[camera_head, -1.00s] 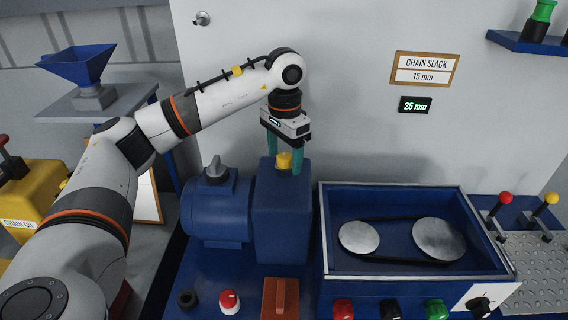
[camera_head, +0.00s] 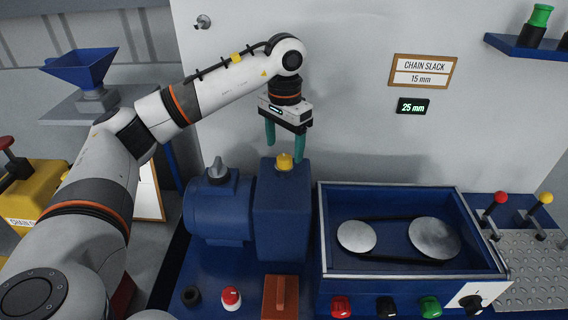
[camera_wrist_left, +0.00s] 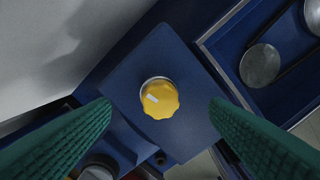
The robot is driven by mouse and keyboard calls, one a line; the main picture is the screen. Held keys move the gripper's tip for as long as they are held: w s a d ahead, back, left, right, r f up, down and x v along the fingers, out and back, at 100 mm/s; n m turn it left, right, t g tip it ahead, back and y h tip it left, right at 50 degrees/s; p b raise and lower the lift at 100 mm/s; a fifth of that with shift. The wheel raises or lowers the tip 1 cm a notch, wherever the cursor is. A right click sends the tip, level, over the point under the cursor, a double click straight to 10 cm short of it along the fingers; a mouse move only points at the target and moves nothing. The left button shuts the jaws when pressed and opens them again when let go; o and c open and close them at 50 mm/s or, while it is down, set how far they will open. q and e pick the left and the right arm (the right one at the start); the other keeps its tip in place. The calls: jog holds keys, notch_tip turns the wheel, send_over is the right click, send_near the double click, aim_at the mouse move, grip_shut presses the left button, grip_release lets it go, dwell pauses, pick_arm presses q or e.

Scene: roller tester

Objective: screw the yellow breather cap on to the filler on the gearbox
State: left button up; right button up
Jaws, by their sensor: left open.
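The yellow breather cap (camera_head: 284,162) sits upright on top of the blue gearbox (camera_head: 283,215). In the left wrist view the cap (camera_wrist_left: 159,98) shows from above, with a white mark on it and a thin pale ring at its edge. The filler under it is hidden by the cap. My left gripper (camera_head: 285,154) is open, its green fingers pointing down, above the cap. In the left wrist view the fingers stand well apart on either side of the cap and do not touch it. My right gripper is not in view.
A blue motor (camera_head: 218,210) stands left of the gearbox. A blue tray with two discs and a chain (camera_head: 400,190) is to the right. A red-brown block (camera_head: 280,297) and a red button (camera_head: 231,298) lie in front. The wall is close behind.

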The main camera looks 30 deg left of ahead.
pick_arm(q)
jog(key=n, duration=0.6)
jog(key=shift+n, duration=0.3)
jog(key=n, duration=0.4)
jog(key=shift+p, duration=0.4)
jog(key=n, duration=0.3)
jog(key=shift+n, duration=0.3)
jog(key=n, duration=0.3)
jog(key=shift+p, duration=0.4)
jog(key=n, duration=0.4)
jog(key=shift+a+n, duration=0.1)
jog(key=shift+n, duration=0.2)
jog(key=n+p, duration=0.1)
jog(key=n, duration=0.5)
jog(key=shift+n, duration=0.3)
